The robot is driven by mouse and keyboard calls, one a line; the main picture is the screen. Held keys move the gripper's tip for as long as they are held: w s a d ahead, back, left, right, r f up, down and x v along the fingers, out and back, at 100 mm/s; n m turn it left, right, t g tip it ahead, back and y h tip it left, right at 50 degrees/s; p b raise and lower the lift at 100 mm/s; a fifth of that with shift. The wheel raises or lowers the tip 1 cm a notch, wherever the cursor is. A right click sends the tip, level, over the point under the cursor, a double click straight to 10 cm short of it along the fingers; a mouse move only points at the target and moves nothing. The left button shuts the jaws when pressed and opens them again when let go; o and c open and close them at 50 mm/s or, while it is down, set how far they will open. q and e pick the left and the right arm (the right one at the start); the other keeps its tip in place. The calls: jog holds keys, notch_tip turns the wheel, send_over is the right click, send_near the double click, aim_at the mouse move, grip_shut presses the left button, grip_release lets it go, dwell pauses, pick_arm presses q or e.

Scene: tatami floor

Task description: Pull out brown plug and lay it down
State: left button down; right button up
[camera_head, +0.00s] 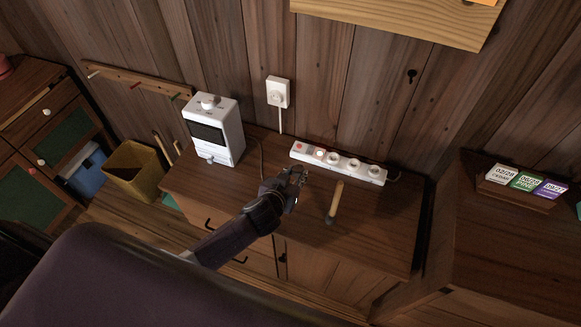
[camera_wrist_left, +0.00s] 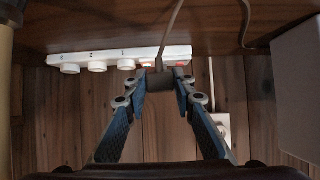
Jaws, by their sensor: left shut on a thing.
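The brown plug (camera_wrist_left: 160,81) sits between the fingers of my left gripper (camera_wrist_left: 163,80), with its cord running up past the strip in the wrist view. In the head view the left gripper (camera_head: 297,174) is over the cabinet top, just in front of the white power strip (camera_head: 345,165); the plug is hard to make out there. The strip has a red switch at its left end and a row of round sockets. The strip also shows behind the plug in the wrist view (camera_wrist_left: 110,61). The sockets I see look empty. My right gripper is out of view.
A white appliance (camera_head: 216,132) stands on the cabinet top (camera_head: 380,225) to the left. A wall outlet (camera_head: 278,93) is behind. Bare wood lies at the cabinet's front right.

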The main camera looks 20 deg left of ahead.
pick_arm(q)
jog(key=shift+f+b, duration=0.65)
jog(key=shift+f, duration=0.25)
notch_tip(320, 180, down, 4)
jog(key=b, duration=0.3)
jog(key=shift+r+b, duration=0.1)
jog(key=shift+b, duration=0.25)
jog(key=shift+f+b, duration=0.55)
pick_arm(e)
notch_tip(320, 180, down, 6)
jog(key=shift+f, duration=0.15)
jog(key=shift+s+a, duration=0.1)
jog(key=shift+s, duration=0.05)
pick_arm(q)
jog(key=c, duration=1.5)
grip_release()
jog(key=shift+c, duration=0.2)
jog(key=v, duration=1.2)
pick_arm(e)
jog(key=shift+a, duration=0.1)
